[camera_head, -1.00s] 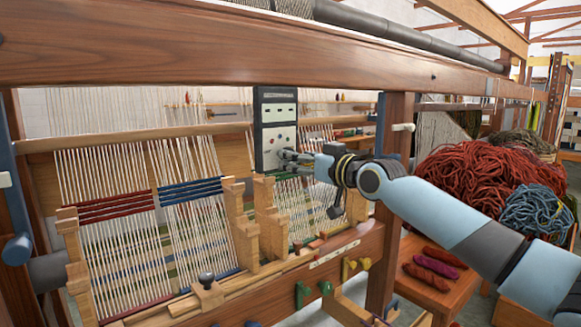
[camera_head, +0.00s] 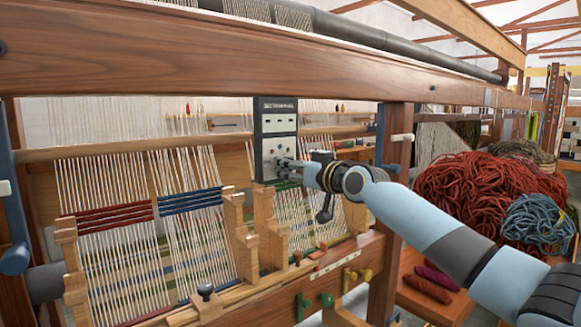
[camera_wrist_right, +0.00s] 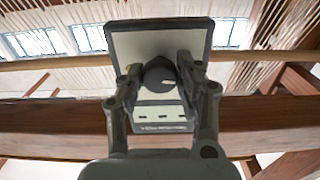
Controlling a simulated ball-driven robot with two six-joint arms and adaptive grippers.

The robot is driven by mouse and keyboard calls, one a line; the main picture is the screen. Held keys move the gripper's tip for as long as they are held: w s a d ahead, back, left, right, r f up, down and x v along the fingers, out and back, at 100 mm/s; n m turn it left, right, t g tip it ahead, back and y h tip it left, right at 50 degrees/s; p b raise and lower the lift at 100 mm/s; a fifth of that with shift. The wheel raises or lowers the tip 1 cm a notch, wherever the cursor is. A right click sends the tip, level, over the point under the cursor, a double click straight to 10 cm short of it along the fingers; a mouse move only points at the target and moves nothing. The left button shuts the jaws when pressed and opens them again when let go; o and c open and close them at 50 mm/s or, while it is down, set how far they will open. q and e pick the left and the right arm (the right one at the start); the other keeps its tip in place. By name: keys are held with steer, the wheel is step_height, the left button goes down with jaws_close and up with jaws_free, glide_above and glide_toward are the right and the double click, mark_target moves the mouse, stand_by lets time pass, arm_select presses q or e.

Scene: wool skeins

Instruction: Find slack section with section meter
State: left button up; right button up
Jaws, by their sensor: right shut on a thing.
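The section meter (camera_head: 276,132) is a grey-and-black box with a pale panel, small windows and knobs, held upright in front of the loom's warp. My right gripper (camera_head: 283,170) is shut on it near its lower right. In the right wrist view the meter (camera_wrist_right: 160,118) fills the middle, with the fingers of my right gripper (camera_wrist_right: 162,78) closed about a round dark part of it. The warp stands in separate sections: one with a red band (camera_head: 115,215), one with a blue band (camera_head: 190,200), and one (camera_head: 295,210) partly behind my arm. My left gripper is not seen.
A thick wooden beam (camera_head: 200,58) crosses above the meter. Wooden dividers (camera_head: 240,240) rise between sections. A loom post (camera_head: 392,160) stands right of the meter. Red wool (camera_head: 480,190) and blue wool (camera_head: 540,222) lie piled at the right, above dark red skeins (camera_head: 428,290).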

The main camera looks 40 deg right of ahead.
steer(key=shift+m, duration=0.3)
steer(key=shift+m+p, duration=1.4)
steer(key=shift+m, duration=2.1)
steer(key=o, duration=1.1)
steer(key=shift+o, duration=0.2)
steer(key=shift+s, duration=0.1)
